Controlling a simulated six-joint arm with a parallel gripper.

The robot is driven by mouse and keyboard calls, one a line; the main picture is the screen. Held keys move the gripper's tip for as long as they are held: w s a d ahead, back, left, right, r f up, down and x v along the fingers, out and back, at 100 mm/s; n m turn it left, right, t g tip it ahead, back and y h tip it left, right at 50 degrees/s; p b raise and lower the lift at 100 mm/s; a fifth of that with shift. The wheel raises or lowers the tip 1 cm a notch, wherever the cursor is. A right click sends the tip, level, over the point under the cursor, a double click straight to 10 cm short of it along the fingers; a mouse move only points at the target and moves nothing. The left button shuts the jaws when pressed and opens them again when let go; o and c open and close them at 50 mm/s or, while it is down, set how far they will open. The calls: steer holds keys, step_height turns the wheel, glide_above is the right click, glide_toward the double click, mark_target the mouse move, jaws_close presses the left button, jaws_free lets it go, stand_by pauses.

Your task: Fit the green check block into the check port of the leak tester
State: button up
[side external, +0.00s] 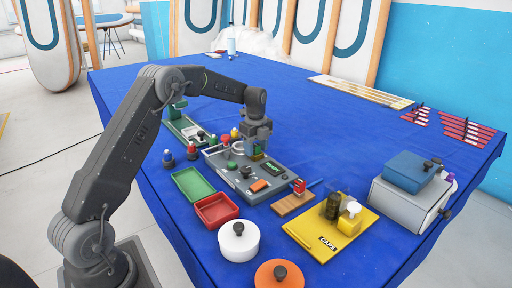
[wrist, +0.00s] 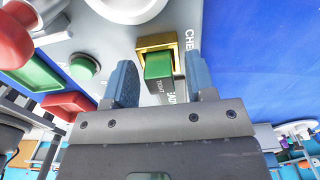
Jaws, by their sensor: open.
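The leak tester is a grey box (side external: 240,180) on the blue table, with knobs and an orange part on top. In the wrist view its check port is a brass-coloured square frame (wrist: 150,42) beside the letters "CHE". The green check block (wrist: 158,66) stands at this frame, its lower end within or against it; how deep it sits I cannot tell. My gripper (wrist: 160,75) is open, with one blue finger on each side of the block and a visible gap on the left. In the side view my gripper (side external: 257,143) is low over the tester's far right part.
Green (side external: 193,184) and red (side external: 216,209) trays lie at the tester's front left. A white jar (side external: 238,240) and a yellow board (side external: 330,232) with bottles stand in front. A grey case (side external: 408,200) is at right. The table's back middle is clear.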

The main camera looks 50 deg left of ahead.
mark_target(256, 145)
step_height(256, 145, up, 12)
steer(key=s+d+r+n+t, duration=0.1)
steer(key=s+d+r+n, duration=0.3)
steer(key=s+d+r, duration=0.3)
steer(key=s+d+r+n+t, duration=0.25)
steer(key=s+d+n, duration=0.55)
steer(key=s+d, duration=0.55)
steer(key=s+d+f+n+t, duration=0.1)
steer(key=s+f+n+t, duration=0.1)
steer(key=s+f+n, duration=0.4)
steer(key=s, duration=0.5)
steer(key=shift+d+f, duration=0.3)
